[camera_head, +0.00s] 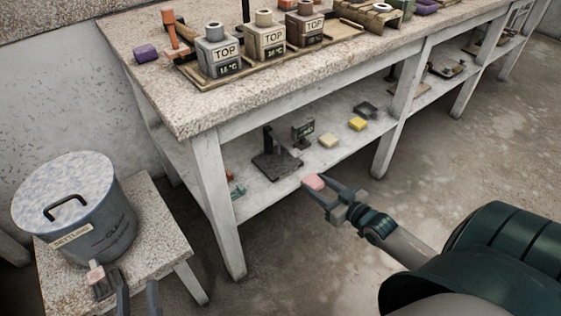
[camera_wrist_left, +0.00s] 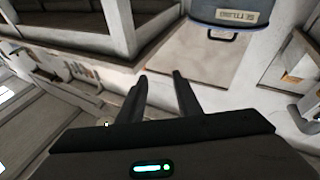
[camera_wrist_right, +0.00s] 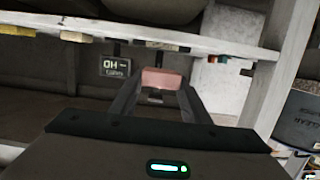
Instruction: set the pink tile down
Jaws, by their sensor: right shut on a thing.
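The pink tile (camera_head: 314,182) is held at the fingertips of my right gripper (camera_head: 324,190), off the front edge of the bench's lower shelf (camera_head: 258,200). In the right wrist view the tile (camera_wrist_right: 165,79) sits between the two shut fingers. In the head view it is apart from the shelf items. My left gripper (camera_head: 137,292) is at the lower left, by the low stool. In the left wrist view its fingers (camera_wrist_left: 162,92) are apart with nothing between them.
The lower shelf holds a dark stand (camera_head: 275,158), a small sign (camera_head: 303,131), a pale yellow tile (camera_head: 328,140) and a yellow tile (camera_head: 357,124). Labelled bottles (camera_head: 218,52) stand on the bench top. A lidded bucket (camera_head: 100,225) stands on the stool (camera_head: 160,215). A bench leg (camera_head: 215,200) stands left of the tile.

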